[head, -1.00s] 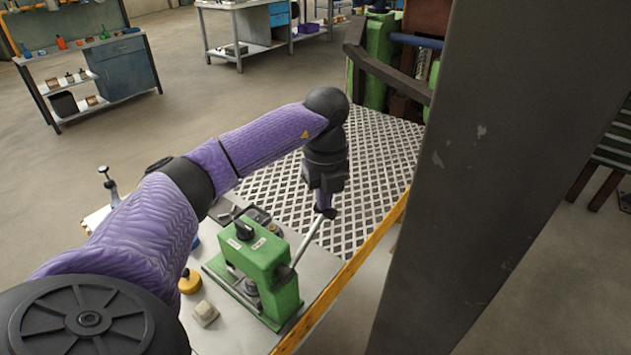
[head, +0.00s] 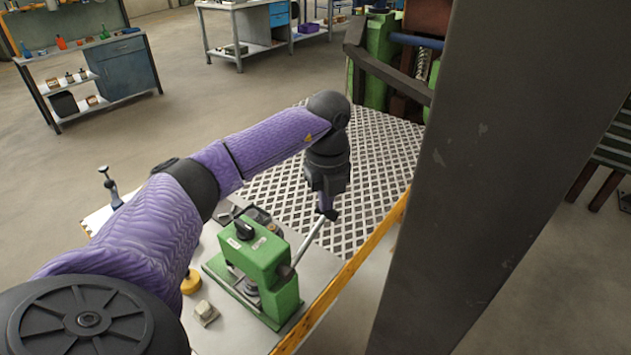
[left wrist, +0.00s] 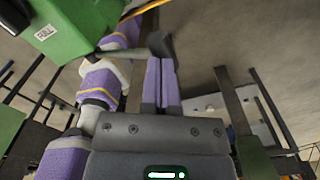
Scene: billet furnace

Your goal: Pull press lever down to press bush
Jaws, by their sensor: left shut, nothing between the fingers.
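The green press (head: 262,258) stands on the bench top, with a label also showing in the left wrist view (left wrist: 58,30). Its bright lever (head: 309,241) slants up and to the right from the press side to a dark knob, which also shows in the left wrist view (left wrist: 160,43). My left gripper (head: 327,208) points down at the lever's upper end. In the left wrist view its purple fingers (left wrist: 160,62) are shut together, empty, with tips at the knob; firm contact is hard to tell. The bush under the ram cannot be made out clearly. My right gripper is not in view.
A dark upright post (head: 480,160) stands close on the right. The bench (head: 225,335) has a yellow edge (head: 345,275). A yellow round part (head: 190,282) and a small pale block (head: 205,313) lie left of the press. Patterned floor plating (head: 385,150) lies beyond.

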